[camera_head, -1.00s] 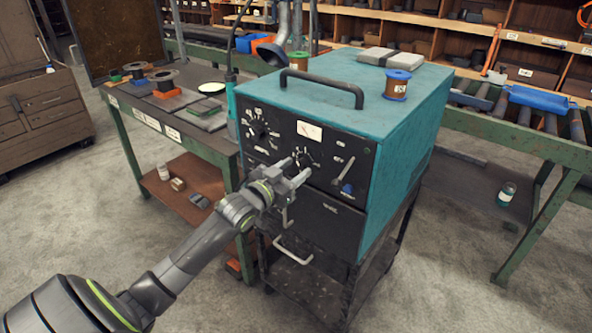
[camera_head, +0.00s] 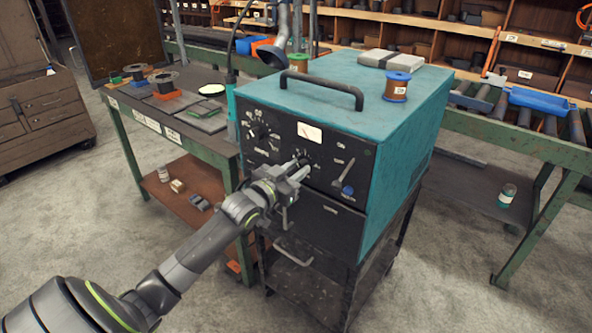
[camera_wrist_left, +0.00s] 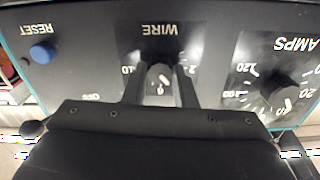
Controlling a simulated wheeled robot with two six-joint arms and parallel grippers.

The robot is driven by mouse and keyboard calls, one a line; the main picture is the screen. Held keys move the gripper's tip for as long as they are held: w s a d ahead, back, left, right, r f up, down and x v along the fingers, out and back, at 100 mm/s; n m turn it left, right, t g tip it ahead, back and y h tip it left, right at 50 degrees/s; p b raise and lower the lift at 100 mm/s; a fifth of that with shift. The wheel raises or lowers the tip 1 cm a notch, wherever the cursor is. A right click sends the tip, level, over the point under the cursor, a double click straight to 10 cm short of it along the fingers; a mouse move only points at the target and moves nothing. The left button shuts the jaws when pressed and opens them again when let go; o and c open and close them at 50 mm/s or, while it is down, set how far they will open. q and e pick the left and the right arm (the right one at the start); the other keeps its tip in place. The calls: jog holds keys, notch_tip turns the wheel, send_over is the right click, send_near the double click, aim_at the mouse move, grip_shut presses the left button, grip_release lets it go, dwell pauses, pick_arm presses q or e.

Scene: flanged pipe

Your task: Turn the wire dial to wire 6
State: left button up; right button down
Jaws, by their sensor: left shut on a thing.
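The wire dial is a dark knob with a white mark on the black front panel of the teal machine (camera_head: 330,85). It shows in the left wrist view (camera_wrist_left: 160,78) upside down under the word WIRE, with a 10 and a 2 readable beside it. My left gripper (camera_head: 303,166) is at the panel, its fingers on either side of the knob and shut on it. In the left wrist view the fingers (camera_wrist_left: 160,88) hide much of the scale, and I cannot tell which number the mark points at. My right gripper is not in view.
The amps dial (camera_wrist_left: 285,92) is beside the wire dial, and the blue reset button (camera_wrist_left: 41,53) is on its other side. A lever (camera_head: 344,172) is right of the dial. A copper wire spool (camera_head: 396,88) stands on top near the handle (camera_head: 322,86). A green workbench (camera_head: 222,142) stands left.

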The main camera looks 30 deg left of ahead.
pick_arm(q)
jog(key=m+b, duration=0.2)
jog(key=m, duration=0.1)
jog(key=shift+f+m, duration=0.1)
jog(key=shift+m, duration=0.2)
jog(key=shift+m+b, duration=0.85)
jog(key=shift+m, duration=1.15)
jog(key=o, duration=1)
jog(key=shift+s, duration=0.1)
